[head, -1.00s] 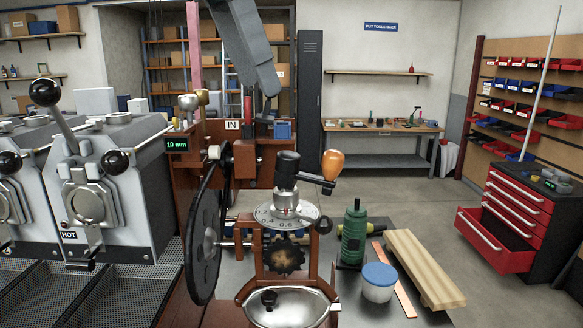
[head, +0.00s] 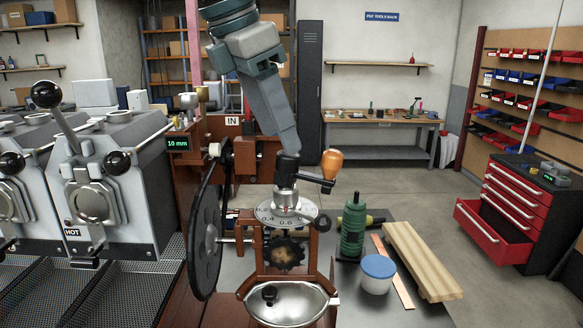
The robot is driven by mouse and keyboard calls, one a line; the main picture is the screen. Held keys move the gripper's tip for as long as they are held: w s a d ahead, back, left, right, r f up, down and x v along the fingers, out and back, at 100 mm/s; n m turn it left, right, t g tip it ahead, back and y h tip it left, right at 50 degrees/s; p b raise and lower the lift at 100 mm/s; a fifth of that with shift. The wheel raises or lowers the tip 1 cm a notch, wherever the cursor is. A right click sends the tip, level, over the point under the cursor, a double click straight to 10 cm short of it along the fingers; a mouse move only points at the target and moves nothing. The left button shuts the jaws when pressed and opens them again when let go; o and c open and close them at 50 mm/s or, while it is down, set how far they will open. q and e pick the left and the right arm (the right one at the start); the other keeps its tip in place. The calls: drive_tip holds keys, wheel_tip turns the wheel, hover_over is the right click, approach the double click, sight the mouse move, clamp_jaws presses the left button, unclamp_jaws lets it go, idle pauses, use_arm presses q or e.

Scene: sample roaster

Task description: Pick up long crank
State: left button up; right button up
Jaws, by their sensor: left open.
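A crank with a short black arm and an upright orange wooden knob (head: 332,162) sits on top of the mill in the head view. Its black hub (head: 288,166) rests on a steel post above a numbered dial (head: 285,213). I see no other loose crank, and I cannot tell whether this is the long one. My left gripper (head: 287,146) comes down from the top, its grey fingers open and overlapping in this view. Its tips are at or just behind the top of the hub; contact cannot be told. My right gripper is out of view.
A large black flywheel (head: 205,230) stands left of the mill, a steel bowl (head: 287,303) in front. On the bench at right are a green bottle-like tool (head: 353,230), a blue-lidded tub (head: 378,275) and a wooden block (head: 421,260). Grey roasters (head: 110,190) fill the left.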

sight(284, 153)
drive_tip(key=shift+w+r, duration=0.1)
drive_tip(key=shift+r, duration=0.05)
use_arm(q)
drive_tip(key=p+x, duration=0.1)
drive_tip(key=x, duration=0.1)
drive_tip(key=p+x, duration=0.1)
drive_tip(key=x, duration=0.1)
drive_tip(key=shift+w+r, duration=0.1)
drive_tip(key=shift+w, duration=0.3)
drive_tip(key=shift+w+d+f+p, duration=0.1)
drive_tip(key=shift+f+p, duration=0.2)
drive_tip(key=shift+f, duration=0.2)
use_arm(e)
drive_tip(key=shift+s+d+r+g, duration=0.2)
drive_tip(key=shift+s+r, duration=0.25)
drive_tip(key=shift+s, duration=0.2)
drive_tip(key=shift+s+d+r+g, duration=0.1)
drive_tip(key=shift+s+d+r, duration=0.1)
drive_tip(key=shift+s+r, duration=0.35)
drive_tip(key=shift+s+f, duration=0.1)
use_arm(q)
clamp_jaws()
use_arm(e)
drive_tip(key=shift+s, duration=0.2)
